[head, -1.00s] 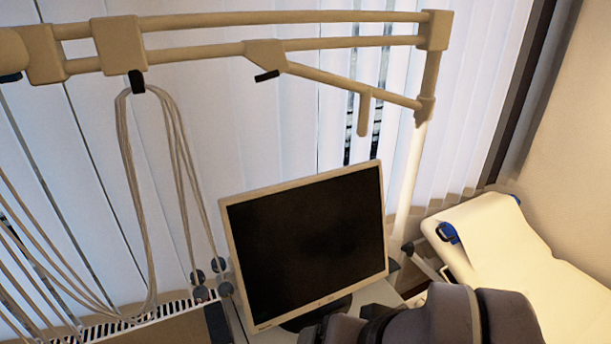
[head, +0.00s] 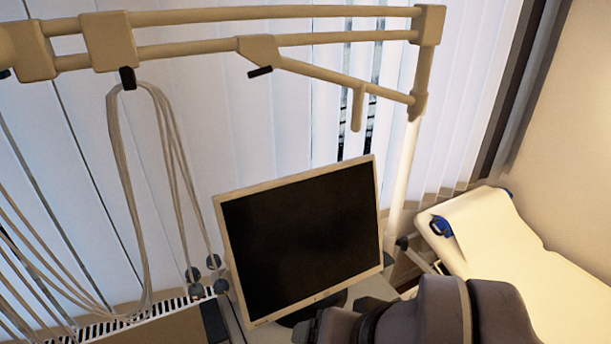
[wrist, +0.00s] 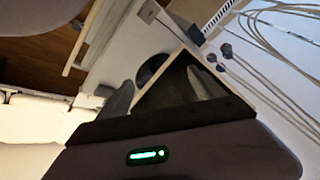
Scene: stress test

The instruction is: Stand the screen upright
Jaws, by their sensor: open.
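The screen (head: 300,240) is a monitor with a pale frame and a black panel. It stands on a dark foot (head: 312,308) on a pale surface and looks tilted in the head view. In the wrist view the screen (wrist: 176,84) shows partly between and behind the fingers, with its round dark foot beside it. My gripper (wrist: 160,80) is open, its two grey fingers spread apart near the screen's frame. Whether a finger touches the screen I cannot tell. In the head view my dark arm covers the area by the screen's lower right corner, and the fingertips are not clear.
A beige rail frame (head: 340,40) with hanging cables (head: 165,150) spans above and left of the screen. White vertical blinds (head: 230,130) are behind. A padded couch (head: 510,240) stands at the right. A radiator grille (head: 120,325) is at the lower left.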

